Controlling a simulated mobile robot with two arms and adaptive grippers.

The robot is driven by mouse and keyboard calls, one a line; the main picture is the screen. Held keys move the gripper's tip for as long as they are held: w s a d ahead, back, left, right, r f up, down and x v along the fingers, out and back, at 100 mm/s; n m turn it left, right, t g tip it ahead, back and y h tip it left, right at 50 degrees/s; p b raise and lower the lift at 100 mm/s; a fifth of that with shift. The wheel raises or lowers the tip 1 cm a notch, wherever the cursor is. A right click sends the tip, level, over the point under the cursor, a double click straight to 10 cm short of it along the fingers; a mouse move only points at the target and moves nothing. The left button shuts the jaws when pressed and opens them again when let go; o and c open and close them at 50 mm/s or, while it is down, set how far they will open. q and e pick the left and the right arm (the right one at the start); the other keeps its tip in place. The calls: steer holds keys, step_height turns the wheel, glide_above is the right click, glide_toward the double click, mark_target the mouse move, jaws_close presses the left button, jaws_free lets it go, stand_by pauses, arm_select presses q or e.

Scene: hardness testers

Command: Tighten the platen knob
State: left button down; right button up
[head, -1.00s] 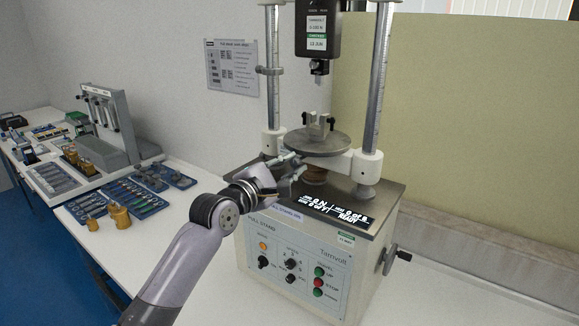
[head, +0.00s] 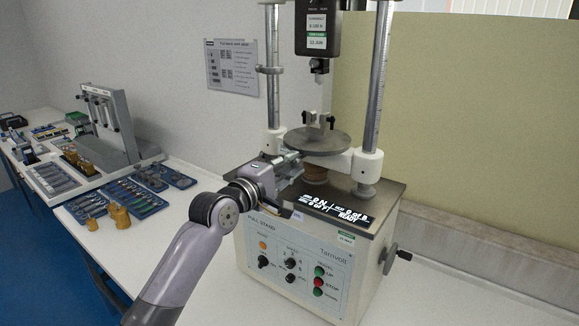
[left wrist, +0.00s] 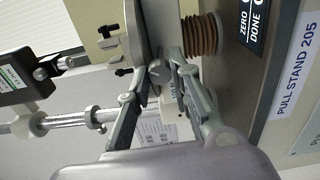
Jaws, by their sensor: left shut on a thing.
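The round grey platen (head: 318,141) sits on the pull stand (head: 300,262), under the hanging force gauge. In the left wrist view the platen (left wrist: 143,30) shows as a disc seen nearly edge-on. The small grey platen knob (left wrist: 159,71) is beside it, between the fingertips of my left gripper (left wrist: 164,70), which is shut on it. In the head view my left gripper (head: 296,163) is at the platen's left underside, and its fingers and hand hide the knob. My right gripper is in neither view.
A rust-brown bellows (head: 316,175) stands under the platen. Two steel columns (head: 376,80) flank the force gauge (head: 317,28). A display (head: 336,209) lies on the stand's top, and a crank (head: 401,254) sticks out right. Blue trays (head: 135,195) lie left on the table.

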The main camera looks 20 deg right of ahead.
arm_select(q)
steer(key=m, duration=0.2)
steer(key=m+b, duration=0.1)
steer(key=shift+f+m, duration=0.2)
steer(key=shift+m, duration=0.2)
steer(key=m+b, duration=0.1)
steer(key=m, duration=0.3)
steer(key=shift+m, duration=0.3)
steer(key=m+b, duration=0.1)
steer(key=m, duration=0.2)
steer(key=shift+m, duration=0.3)
steer(key=m, duration=0.3)
steer(key=shift+b, duration=0.35)
steer(key=m, duration=0.6)
steer(key=shift+r, duration=0.1)
steer(key=m+p, duration=0.1)
steer(key=m, duration=0.2)
steer(key=shift+r+m, duration=0.1)
steer(key=shift+m, duration=0.2)
steer(key=shift+m+p, duration=0.7)
steer(key=shift+m, duration=1.1)
